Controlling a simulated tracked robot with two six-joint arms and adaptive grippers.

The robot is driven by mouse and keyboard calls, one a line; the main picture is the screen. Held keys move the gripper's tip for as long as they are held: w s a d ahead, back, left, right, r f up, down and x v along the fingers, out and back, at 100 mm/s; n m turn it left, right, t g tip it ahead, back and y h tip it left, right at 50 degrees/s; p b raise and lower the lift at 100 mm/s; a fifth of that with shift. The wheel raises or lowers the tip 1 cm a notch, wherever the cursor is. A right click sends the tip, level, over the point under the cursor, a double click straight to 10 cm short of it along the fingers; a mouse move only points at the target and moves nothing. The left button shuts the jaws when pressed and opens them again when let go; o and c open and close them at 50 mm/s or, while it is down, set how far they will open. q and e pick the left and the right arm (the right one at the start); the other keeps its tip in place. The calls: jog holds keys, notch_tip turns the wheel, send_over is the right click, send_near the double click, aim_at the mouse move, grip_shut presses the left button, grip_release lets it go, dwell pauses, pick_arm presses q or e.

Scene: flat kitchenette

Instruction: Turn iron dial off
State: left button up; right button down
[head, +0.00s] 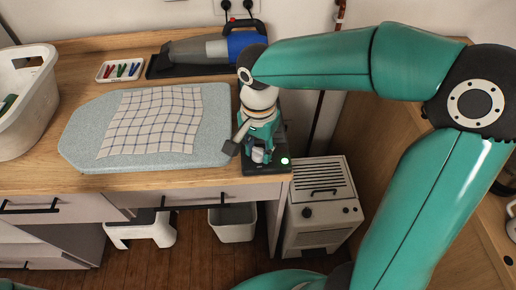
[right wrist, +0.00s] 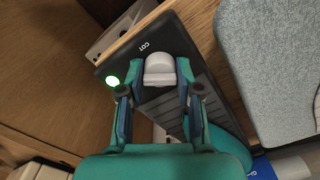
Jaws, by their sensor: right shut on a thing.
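The iron dial (right wrist: 159,70) is a pale grey knob on a dark base (right wrist: 145,48), with the letters "COT" printed beside it. A green light glows on the base's corner and also shows in the head view (head: 285,161). In the head view the dial (head: 259,156) is partly covered by my right gripper (head: 254,151), which points down over the base at the counter's front edge. In the right wrist view the fingers of the right gripper (right wrist: 156,75) stand on either side of the dial, shut on it. My left gripper is not in view.
A pale blue ironing pad (head: 207,150) with a checked cloth (head: 152,121) lies left of the base. A handheld vacuum (head: 205,50), a tray of coloured pegs (head: 119,70) and a white basket (head: 28,100) stand farther back and left. A white heater (head: 322,207) stands below right.

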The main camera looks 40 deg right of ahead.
jog(key=n, duration=0.6)
jog(key=shift+w+r, duration=0.1)
jog(key=n, duration=0.6)
jog(key=shift+n+p, duration=0.3)
jog(key=shift+p, duration=0.05)
jog(key=n+p, duration=0.1)
jog(key=n, duration=1.1)
jog(key=shift+p, duration=0.4)
jog(key=c, duration=0.8)
grip_release()
jog(key=shift+o, duration=0.2)
